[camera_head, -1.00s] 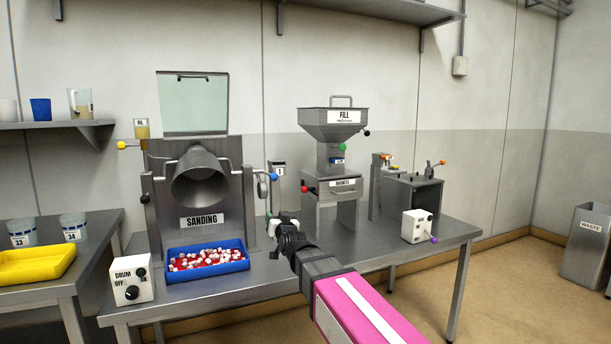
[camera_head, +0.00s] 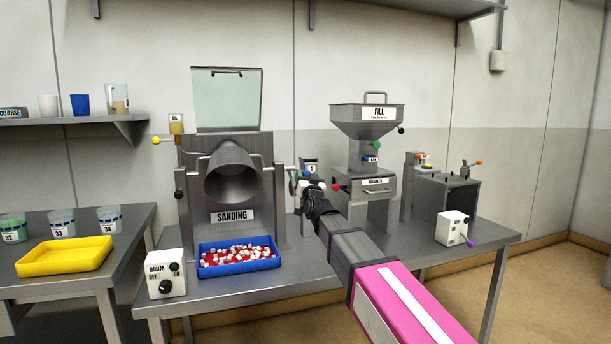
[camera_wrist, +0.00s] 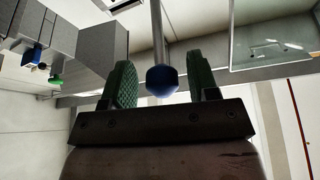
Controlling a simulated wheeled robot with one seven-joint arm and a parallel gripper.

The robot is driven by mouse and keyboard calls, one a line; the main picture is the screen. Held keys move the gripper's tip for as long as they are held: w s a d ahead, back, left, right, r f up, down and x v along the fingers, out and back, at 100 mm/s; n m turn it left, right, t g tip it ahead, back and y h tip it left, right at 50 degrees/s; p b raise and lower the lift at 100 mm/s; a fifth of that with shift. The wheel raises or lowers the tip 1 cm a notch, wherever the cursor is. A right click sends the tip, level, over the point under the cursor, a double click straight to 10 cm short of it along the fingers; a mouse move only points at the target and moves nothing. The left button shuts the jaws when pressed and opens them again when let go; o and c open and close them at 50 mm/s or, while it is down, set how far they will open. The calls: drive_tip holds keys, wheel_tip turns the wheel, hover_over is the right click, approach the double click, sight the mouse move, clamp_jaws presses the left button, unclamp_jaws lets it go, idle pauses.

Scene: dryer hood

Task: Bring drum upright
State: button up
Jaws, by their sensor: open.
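The grey drum (camera_head: 233,178) sits in the sanding stand, its open mouth tilted forward and down above the blue tray (camera_head: 205,258), which holds many red and white pieces. A crank with a blue ball knob (camera_wrist: 162,80) is at the drum's right side. In the wrist view the knob and its rod lie between my two green finger pads. My gripper (camera_head: 304,178) is open around the knob, with gaps on both sides. In the head view my gripper partly hides the knob.
The drum switch box (camera_head: 166,275) stands at the table's front left. The fill hopper (camera_head: 362,120) stands right of my gripper, with a red-knobbed unit below it. A raised clear shield (camera_head: 228,98) is above the drum. A yellow tray (camera_head: 64,257) lies on the left table.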

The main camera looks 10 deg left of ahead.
drive_tip(key=shift+x, duration=1.15)
